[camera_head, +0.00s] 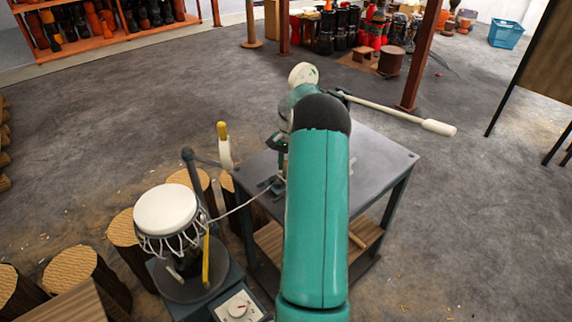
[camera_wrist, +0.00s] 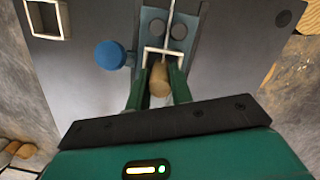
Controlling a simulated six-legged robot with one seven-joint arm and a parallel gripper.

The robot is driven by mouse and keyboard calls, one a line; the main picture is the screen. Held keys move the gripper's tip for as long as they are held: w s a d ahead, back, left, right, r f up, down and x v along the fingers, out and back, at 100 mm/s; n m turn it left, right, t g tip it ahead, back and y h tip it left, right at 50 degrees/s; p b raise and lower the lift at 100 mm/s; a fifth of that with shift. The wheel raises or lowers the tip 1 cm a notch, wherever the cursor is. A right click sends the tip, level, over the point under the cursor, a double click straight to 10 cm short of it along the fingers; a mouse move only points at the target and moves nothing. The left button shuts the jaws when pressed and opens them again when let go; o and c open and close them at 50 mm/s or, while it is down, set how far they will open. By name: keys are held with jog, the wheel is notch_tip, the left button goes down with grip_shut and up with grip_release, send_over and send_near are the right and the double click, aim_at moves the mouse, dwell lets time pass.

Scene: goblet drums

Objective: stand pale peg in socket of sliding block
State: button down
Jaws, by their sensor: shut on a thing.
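My gripper (camera_wrist: 159,88) is shut on the pale peg (camera_wrist: 159,79), a tan wooden cylinder between its two green fingers in the wrist view. Just beyond the peg is a white square frame (camera_wrist: 148,56), which looks like the socket rim, at the near end of a blue-grey block (camera_wrist: 167,38) with two dark round spots. The peg's far end is close to the frame; I cannot tell whether it is inside or above it.
The block sits on a dark table (camera_head: 372,155). A blue knob (camera_wrist: 109,54) is beside it, and another pale square frame (camera_wrist: 64,20) is at upper left. A thin cord (camera_head: 243,206) runs from the table to a white-topped drum (camera_head: 166,211). A padded mallet (camera_head: 438,127) juts right.

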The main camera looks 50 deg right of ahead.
jog(key=shift+f, duration=0.15)
jog(key=c, duration=1.2)
grip_release()
jog(key=shift+c, duration=0.2)
notch_tip(320, 180, up, 12)
jog(key=d, duration=0.1)
jog(key=shift+w+d, duration=0.15)
jog(key=shift+d, duration=0.25)
